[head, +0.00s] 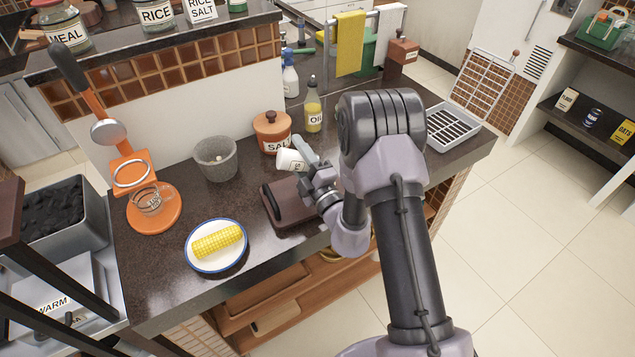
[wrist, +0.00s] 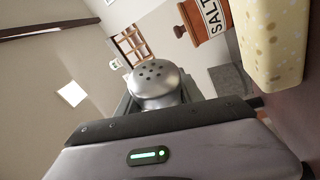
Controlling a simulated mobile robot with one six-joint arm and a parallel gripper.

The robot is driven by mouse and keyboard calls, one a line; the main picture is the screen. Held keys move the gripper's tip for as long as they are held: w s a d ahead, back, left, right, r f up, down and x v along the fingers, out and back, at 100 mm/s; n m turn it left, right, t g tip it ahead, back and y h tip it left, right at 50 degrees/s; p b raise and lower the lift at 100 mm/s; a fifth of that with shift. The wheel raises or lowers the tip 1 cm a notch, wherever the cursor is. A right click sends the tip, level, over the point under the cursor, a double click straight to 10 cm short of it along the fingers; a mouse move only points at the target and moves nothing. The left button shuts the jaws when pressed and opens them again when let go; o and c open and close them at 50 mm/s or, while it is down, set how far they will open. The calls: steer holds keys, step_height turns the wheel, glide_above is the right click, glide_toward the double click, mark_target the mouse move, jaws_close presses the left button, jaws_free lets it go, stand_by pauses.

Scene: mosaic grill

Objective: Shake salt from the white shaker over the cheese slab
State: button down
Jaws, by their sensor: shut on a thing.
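My gripper (head: 310,172) is shut on the white shaker (head: 291,160), holding it above the counter and tilted well over toward its side. In the wrist view the shaker's domed metal cap with dark holes (wrist: 156,82) shows beyond the gripper body. The cheese slab (wrist: 272,42), pale yellow with holes, stands at the right of the wrist view, apart from the cap. No falling salt is visible.
A terracotta salt crock (head: 272,132) and an oil bottle (head: 313,110) stand behind the shaker. A grey stone mortar (head: 216,160), an orange stand (head: 153,212) and a plate with corn (head: 217,246) are to the left. A grated tray (head: 452,127) sits at right.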

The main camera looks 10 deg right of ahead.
steer(key=shift+f, duration=0.1)
steer(key=shift+p, duration=0.35)
stand_by(0.6)
